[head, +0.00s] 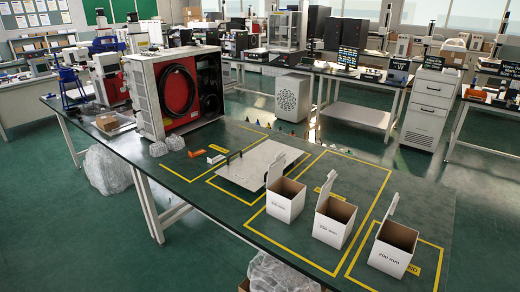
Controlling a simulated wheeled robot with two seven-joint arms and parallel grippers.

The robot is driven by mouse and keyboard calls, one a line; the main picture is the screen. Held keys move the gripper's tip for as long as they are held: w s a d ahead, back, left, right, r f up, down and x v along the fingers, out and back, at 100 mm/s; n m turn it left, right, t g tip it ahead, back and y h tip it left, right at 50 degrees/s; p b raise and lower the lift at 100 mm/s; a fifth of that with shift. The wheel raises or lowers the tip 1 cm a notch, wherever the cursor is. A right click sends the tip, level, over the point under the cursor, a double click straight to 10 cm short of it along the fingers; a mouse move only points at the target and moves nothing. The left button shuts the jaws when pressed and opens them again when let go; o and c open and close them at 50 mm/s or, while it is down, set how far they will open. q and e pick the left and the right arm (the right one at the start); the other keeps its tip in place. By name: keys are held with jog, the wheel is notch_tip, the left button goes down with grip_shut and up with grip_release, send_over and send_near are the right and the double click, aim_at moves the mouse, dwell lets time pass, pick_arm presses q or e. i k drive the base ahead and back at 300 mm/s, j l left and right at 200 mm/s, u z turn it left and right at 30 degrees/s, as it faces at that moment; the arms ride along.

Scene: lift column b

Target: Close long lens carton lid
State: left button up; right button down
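Three white cartons with brown insides stand in a slanting row on the green table. The right carton (388,259) has a label that seems to read "200 mm". Its lid (389,208) stands up at the back left edge, so the carton is open. The middle carton (330,231) and the left carton (281,207) also stand open, with their lids (327,187) (275,168) raised. The smaller labels on these two are hard to read. I cannot tell from the picture alone which is the long lens carton. Neither of my grippers is in view.
Yellow tape lines mark zones on the table (425,205). A flat pale panel with dark handles (250,170) lies behind the cartons. A large white-and-red case with a coiled black hose (175,90) stands at the back left. The table's right end is bare.

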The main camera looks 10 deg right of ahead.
aim_at(275, 169)
jog(key=i+j, duration=0.15)
jog(key=i, duration=0.3)
jog(key=i+j, duration=0.2)
jog(key=i, duration=0.2)
jog(key=i+j, duration=0.15)
jog(key=i, duration=0.3)
